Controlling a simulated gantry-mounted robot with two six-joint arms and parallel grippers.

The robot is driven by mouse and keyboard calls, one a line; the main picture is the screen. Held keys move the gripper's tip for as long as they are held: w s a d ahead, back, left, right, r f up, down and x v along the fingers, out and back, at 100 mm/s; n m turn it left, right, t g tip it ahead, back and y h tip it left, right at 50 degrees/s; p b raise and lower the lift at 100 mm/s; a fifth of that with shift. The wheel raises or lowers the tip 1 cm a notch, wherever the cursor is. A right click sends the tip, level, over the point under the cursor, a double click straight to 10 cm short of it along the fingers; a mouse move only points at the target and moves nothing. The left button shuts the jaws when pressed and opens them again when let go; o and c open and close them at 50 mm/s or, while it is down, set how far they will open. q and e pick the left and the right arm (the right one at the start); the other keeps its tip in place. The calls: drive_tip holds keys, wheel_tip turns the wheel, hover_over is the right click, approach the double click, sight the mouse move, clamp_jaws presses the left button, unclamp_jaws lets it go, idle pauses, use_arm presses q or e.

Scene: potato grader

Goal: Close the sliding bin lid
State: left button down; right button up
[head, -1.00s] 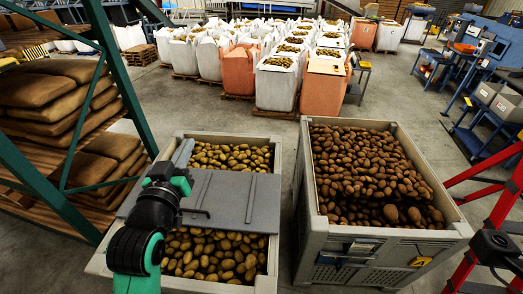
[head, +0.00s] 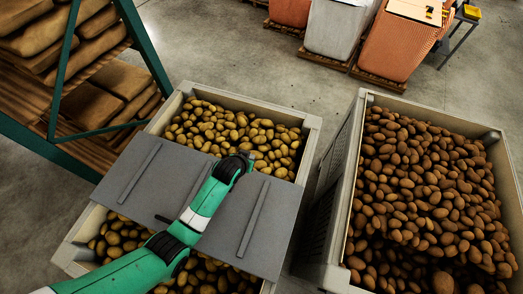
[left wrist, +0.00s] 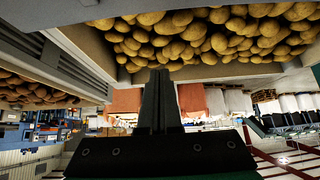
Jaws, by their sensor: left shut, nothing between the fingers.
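The grey sliding lid (head: 178,180) lies across the middle of the left potato bin (head: 312,135) in the head view. Potatoes show beyond its far edge and on its near side. In the left wrist view, the fingers (left wrist: 160,78) are shut and empty, with bin potatoes at the top of that picture. I cannot tell whether they touch the lid. My right gripper is out of view.
A second bin (head: 350,190) full of brown potatoes stands close on the right, with a narrow gap between. A green rack (head: 148,42) with sacks (head: 105,85) stands at the left. Bulk bags (head: 335,28) stand at the back. The floor (head: 220,50) between is clear.

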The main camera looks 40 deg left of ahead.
use_arm(q)
drive_tip(key=shift+s+a+f, duration=0.1)
drive_tip(key=shift+s+f, duration=0.9)
drive_tip(key=shift+f, duration=0.15)
drive_tip(key=shift+s, duration=0.2)
drive_tip(key=shift+w+r, duration=0.1)
drive_tip(key=shift+w, duration=0.2)
drive_tip(key=b+x, duration=0.1)
drive_tip(key=b, duration=0.1)
drive_tip(key=b+x, duration=0.2)
drive_tip(key=shift+s+f, duration=0.25)
drive_tip(key=b+x, duration=0.4)
drive_tip(key=x, duration=0.3)
drive_tip(key=shift+a, duration=0.1)
drive_tip(key=s+p, duration=0.2)
drive_tip(key=s+d, duration=0.1)
drive_tip(key=shift+r+p, duration=0.4)
drive_tip(key=shift+s, duration=0.2)
drive_tip(key=shift+s+f, duration=0.2)
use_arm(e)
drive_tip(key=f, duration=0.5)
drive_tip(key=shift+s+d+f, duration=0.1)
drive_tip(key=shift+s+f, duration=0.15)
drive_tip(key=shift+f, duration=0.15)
use_arm(q)
drive_tip(key=shift+d, duration=0.1)
